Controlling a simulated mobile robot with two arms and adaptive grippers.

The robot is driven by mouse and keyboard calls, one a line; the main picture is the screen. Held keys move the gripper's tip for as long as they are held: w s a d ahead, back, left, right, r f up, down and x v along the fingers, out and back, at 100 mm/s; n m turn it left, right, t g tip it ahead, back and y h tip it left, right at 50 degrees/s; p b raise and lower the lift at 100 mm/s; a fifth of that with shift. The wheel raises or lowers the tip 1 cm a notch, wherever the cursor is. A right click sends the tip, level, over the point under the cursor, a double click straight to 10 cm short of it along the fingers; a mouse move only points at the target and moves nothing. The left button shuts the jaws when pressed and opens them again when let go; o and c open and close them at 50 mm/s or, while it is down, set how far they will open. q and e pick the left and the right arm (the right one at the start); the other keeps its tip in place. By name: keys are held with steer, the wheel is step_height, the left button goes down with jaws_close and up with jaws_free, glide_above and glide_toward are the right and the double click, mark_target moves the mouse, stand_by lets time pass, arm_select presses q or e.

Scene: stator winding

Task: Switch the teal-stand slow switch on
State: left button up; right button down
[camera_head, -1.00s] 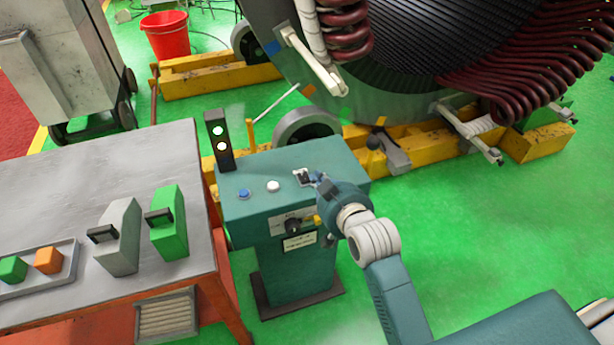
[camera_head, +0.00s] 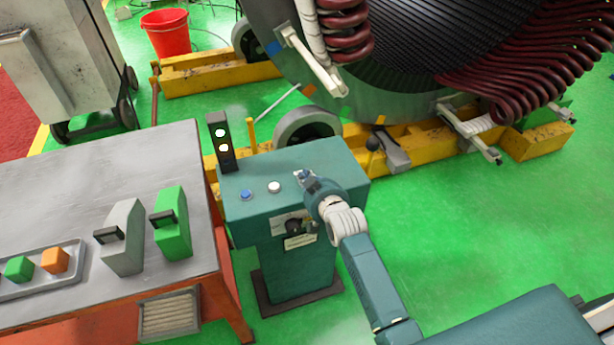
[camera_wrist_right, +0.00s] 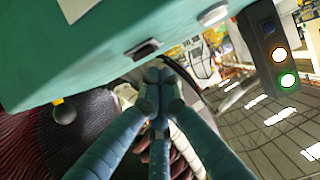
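The teal stand (camera_head: 255,205) is in the middle of the head view. The dark switch (camera_wrist_right: 143,49) shows in the right wrist view, just beyond my fingertips. A dark knob (camera_head: 294,226) is on the stand's front. My right gripper (camera_head: 303,176) is at the switch; its fingers are together and empty in the wrist view (camera_wrist_right: 157,76). I cannot tell if it touches the switch. My left gripper is out of view.
A grey-topped table (camera_head: 60,185) with several coloured controls is at left. The large stator (camera_head: 400,105) on yellow supports is behind. Green floor at right is clear.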

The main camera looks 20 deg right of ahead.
steer(key=shift+f, duration=0.35)
